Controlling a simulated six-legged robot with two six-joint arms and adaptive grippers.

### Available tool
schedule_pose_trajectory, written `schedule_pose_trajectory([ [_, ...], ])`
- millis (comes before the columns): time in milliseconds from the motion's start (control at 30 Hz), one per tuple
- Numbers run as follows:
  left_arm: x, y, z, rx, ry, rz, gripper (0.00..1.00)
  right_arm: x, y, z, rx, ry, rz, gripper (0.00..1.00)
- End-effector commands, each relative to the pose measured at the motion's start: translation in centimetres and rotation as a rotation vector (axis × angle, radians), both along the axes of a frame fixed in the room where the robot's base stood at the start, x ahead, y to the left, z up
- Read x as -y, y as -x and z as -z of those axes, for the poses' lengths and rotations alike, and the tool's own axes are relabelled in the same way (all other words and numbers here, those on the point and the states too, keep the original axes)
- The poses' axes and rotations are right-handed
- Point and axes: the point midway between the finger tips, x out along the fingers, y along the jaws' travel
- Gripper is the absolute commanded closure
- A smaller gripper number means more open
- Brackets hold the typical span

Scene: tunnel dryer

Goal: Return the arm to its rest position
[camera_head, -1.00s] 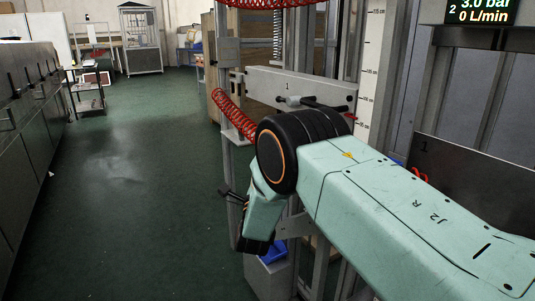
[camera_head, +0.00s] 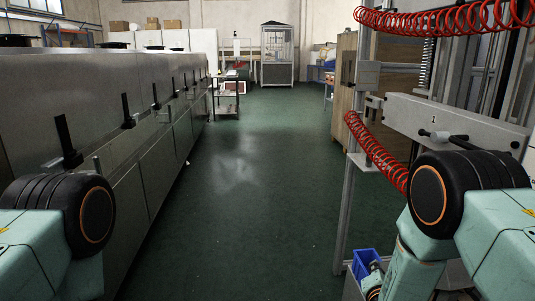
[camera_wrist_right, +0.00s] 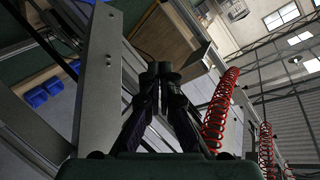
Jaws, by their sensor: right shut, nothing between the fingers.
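My right arm (camera_head: 500,240) comes in from the right edge of the head view, with its black ribbed elbow joint in front of the steel frame. Its forearm runs down out of the bottom edge, and I cannot make out the fingers there. In the right wrist view my right gripper (camera_wrist_right: 160,68) is shut and empty, its two dark fingertips together. A grey upright of the frame shows just left of it. My left arm (camera_head: 35,240) shows only its elbow part at the lower left. My left gripper is out of view.
A long steel machine with black handles (camera_head: 130,115) lines the left side. The green floor (camera_head: 240,200) between is clear. At the right stand a frame with a grey plate (camera_head: 445,115), red coiled hoses (camera_head: 375,150) and a blue bin (camera_head: 362,262). A trolley (camera_head: 227,97) stands farther back.

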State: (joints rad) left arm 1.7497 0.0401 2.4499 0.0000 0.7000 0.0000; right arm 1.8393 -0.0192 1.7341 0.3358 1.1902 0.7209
Motion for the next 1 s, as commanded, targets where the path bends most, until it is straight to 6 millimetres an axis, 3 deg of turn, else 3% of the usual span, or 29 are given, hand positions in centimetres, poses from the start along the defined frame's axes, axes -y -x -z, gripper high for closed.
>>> schedule_pose_trajectory([
  [33,0.0,0.0,-0.8,0.000,0.000,0.000,0.39,-0.5,2.6,1.9,-0.135,0.063,-0.055,1.00],
  [133,0.0,0.0,-1.7,0.000,0.000,0.000,0.39,-1.4,8.0,5.5,-0.379,0.177,-0.181,1.00],
  [333,0.0,0.0,-3.6,0.000,0.000,0.000,0.39,-3.2,20.4,9.4,-0.788,0.321,-0.468,1.00],
  [500,0.0,0.0,-5.6,0.000,0.000,0.000,0.39,-4.5,31.4,9.2,-1.064,0.357,-0.712,1.00],
  [600,0.0,0.0,-6.8,0.000,0.000,0.000,0.39,-5.1,37.5,7.7,-1.193,0.333,-0.823,1.00],
  [700,0.0,0.0,-8.2,0.000,0.000,0.000,0.39,-5.5,42.1,5.5,-1.279,0.287,-0.873,1.00],
  [800,0.0,0.0,-9.3,0.000,0.000,0.000,0.39,-5.5,43.8,4.1,-1.311,0.266,-0.880,1.00],
  [1000,0.0,0.0,-9.6,0.000,0.000,0.000,0.39,-5.5,43.9,4.0,-1.314,0.263,-0.877,1.00],
])
